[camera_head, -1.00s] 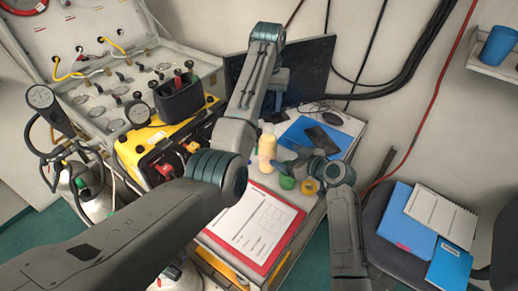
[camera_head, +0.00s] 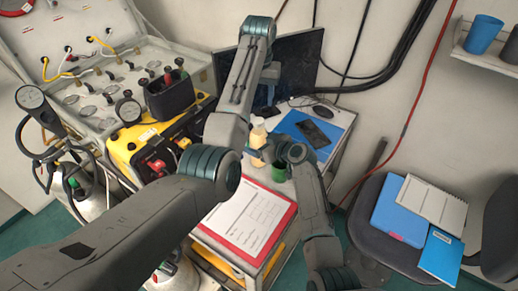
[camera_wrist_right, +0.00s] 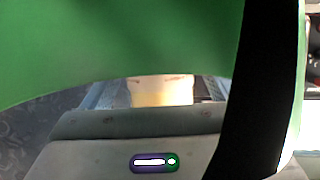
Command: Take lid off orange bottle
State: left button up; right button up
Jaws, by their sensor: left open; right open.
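The pale orange bottle (camera_head: 257,134) stands on the small table, partly hidden by my arms. Its cap cannot be made out clearly. My right gripper (camera_head: 286,150) is open, just right of the bottle. In the right wrist view a pale orange surface, seemingly the bottle (camera_wrist_right: 162,90), shows ahead between the finger areas; contact cannot be told. My left gripper (camera_head: 269,73) is open and empty, high in front of the dark monitor, well above the bottle.
A green round item (camera_head: 279,171) sits beside my right gripper; a large green surface (camera_wrist_right: 120,45) blocks much of the wrist view. A red clipboard (camera_head: 284,228) lies in front. A blue folder (camera_head: 300,126) with a dark phone lies behind. The yellow case (camera_head: 130,145) stands left.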

aim_at(259, 120)
pick_arm(q)
jog(key=shift+w+a+f, duration=0.1)
pick_arm(e)
jog(key=shift+a, duration=0.1)
jog(key=c, duration=1.8)
pick_arm(q)
jog(key=m, duration=0.4)
pick_arm(e)
grip_shut()
pick_arm(q)
jog(key=shift+f+m, duration=0.3)
jog(key=shift+f, duration=0.25)
notch_tip(259, 120, down, 7)
jog(key=shift+r, duration=0.1)
pick_arm(e)
jog(key=shift+w, duration=0.1)
